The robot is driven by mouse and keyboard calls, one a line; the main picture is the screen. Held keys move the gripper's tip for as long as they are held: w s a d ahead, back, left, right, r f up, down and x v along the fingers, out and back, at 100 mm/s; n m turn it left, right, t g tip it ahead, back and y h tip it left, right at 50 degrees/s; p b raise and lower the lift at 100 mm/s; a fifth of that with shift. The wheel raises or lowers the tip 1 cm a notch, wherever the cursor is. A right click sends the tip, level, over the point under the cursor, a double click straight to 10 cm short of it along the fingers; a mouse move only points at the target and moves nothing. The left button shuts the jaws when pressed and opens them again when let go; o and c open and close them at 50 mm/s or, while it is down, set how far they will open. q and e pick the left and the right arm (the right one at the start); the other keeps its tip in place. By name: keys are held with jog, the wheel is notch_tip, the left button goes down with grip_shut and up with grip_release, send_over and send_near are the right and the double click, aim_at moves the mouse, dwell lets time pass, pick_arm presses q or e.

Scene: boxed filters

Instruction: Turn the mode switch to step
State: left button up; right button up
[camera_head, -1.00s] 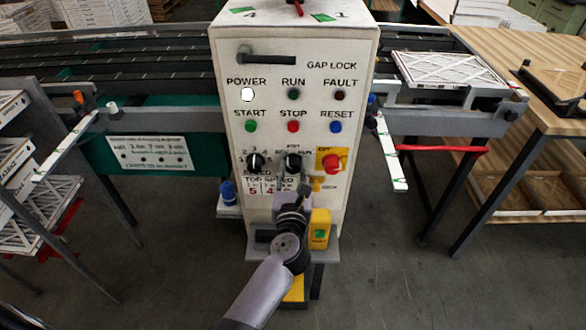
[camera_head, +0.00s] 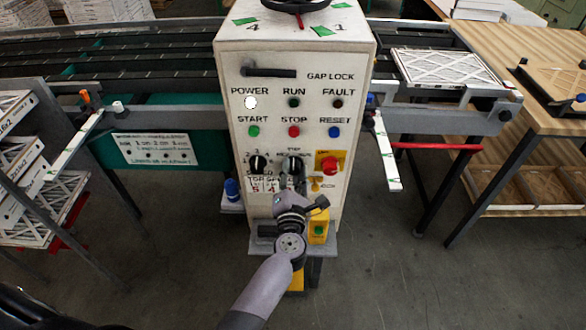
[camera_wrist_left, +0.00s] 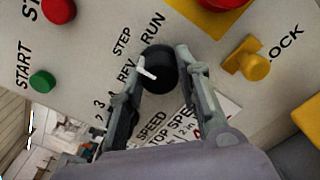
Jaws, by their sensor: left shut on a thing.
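The mode switch is a black round knob (camera_wrist_left: 160,66) with a white pointer, on the pale control cabinet (camera_head: 345,110). REV, STEP and RUN are printed around it. The pointer points to the upper left in the left wrist view, toward the REV–STEP side; its exact setting is hard to tell. My left gripper (camera_wrist_left: 162,75) has one finger on each side of the knob and is shut on it. In the head view my left gripper (camera_head: 292,188) reaches up to the switch (camera_head: 293,165) and partly covers the labels below. My right gripper is out of view.
A black speed knob (camera_head: 258,164) is left of the switch. A red knob on a yellow plate (camera_head: 330,164) is to the right, with a yellow lock knob (camera_wrist_left: 245,60) close by. Start, stop and reset buttons sit above. A blue-capped bottle (camera_head: 231,189) stands at the cabinet's left.

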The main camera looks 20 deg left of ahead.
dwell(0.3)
pick_arm(q)
jog(key=o, duration=1.1)
jog(key=shift+o, duration=0.2)
jog(key=v, duration=1.2)
